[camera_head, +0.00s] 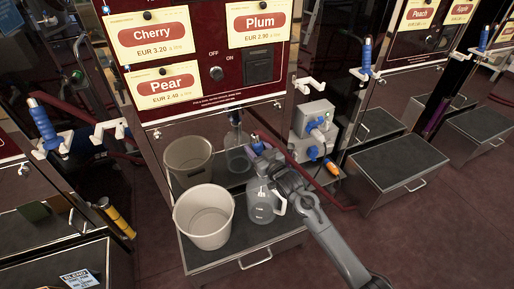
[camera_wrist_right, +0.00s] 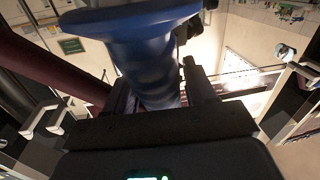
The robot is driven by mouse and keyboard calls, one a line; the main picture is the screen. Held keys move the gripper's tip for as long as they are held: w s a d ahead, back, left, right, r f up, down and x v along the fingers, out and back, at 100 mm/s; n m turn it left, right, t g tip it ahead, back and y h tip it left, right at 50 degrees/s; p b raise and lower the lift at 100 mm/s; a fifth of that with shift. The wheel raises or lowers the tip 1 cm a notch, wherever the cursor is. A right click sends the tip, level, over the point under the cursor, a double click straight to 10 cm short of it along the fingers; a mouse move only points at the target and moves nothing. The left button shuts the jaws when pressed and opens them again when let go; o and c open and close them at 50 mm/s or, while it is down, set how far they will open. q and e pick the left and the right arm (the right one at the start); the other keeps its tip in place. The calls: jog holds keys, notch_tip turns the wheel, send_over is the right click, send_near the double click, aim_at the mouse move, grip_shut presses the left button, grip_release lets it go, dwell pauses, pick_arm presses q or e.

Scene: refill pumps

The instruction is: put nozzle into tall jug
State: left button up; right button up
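The tall jug (camera_head: 262,207) is translucent with a white handle and stands on the dark platform, right of the beige bucket. My right gripper (camera_head: 268,163) is above the jug and covers its mouth. It is shut on the blue nozzle (camera_head: 258,148), which shows only in part in the head view. In the right wrist view the blue nozzle (camera_wrist_right: 150,65) sits between the two dark fingers of my right gripper (camera_wrist_right: 158,92). The nozzle's tip is hidden, so I cannot tell whether it is inside the jug. My left gripper is not in view.
The beige bucket (camera_head: 204,219) stands left of the jug on the platform (camera_head: 250,252). The shiny pump front behind reflects both. A grey box (camera_head: 312,130) with blue parts is at the right. A dark red hose (camera_head: 342,206) passes right of my arm.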

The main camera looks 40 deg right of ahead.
jog(key=shift+o, duration=1.3)
